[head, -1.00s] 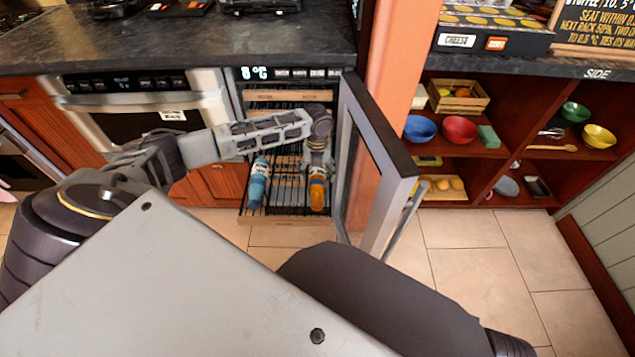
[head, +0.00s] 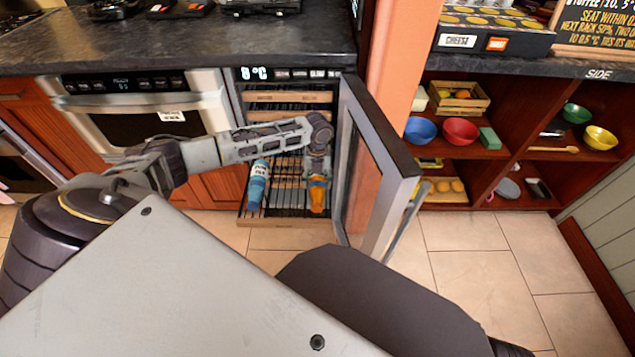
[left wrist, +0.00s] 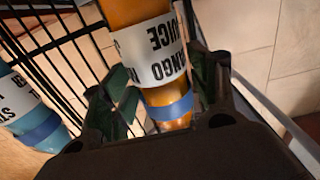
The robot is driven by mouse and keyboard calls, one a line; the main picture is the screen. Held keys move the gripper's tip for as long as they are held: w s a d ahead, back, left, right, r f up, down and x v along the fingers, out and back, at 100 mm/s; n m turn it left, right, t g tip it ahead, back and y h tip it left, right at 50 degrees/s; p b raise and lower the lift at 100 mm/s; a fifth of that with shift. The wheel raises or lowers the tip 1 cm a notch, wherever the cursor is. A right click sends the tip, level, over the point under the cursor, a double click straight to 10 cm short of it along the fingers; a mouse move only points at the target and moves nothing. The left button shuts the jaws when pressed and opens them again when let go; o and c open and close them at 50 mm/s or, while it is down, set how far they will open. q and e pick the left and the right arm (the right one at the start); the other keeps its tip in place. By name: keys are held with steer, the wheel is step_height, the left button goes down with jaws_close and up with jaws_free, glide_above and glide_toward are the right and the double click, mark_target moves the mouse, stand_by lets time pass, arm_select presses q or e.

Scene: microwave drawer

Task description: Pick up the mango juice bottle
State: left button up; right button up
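The mango juice bottle (head: 318,193) is orange with a white label and a blue band. It lies on the pulled-out wire rack of the open cooler. My left gripper (head: 318,160) is over its far part in the head view. In the left wrist view the bottle (left wrist: 150,45) lies between the two fingers of my left gripper (left wrist: 165,85), one on each side. Whether the fingers press on it cannot be made out. My right gripper is not in view.
A blue bottle (head: 258,185) lies on the same rack (head: 285,200), left of the mango juice. The open cooler door (head: 375,170) stands close on the right. The dark counter (head: 180,45) is above. The tiled floor (head: 470,260) is clear.

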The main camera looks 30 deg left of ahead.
mark_target(317, 177)
arm_select(q)
steer(key=c, duration=0.8)
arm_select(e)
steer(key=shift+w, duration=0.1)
arm_select(q)
steer(key=shift+r, duration=0.2)
steer(key=shift+r+p, duration=0.35)
steer(key=shift+r, duration=0.25)
step_height(317, 177, up, 2)
steer(key=shift+p, duration=0.35)
step_height(317, 177, up, 5)
steer(key=shift+r+p, duration=0.15)
steer(key=shift+p, duration=0.8)
steer(key=shift+r, duration=0.6)
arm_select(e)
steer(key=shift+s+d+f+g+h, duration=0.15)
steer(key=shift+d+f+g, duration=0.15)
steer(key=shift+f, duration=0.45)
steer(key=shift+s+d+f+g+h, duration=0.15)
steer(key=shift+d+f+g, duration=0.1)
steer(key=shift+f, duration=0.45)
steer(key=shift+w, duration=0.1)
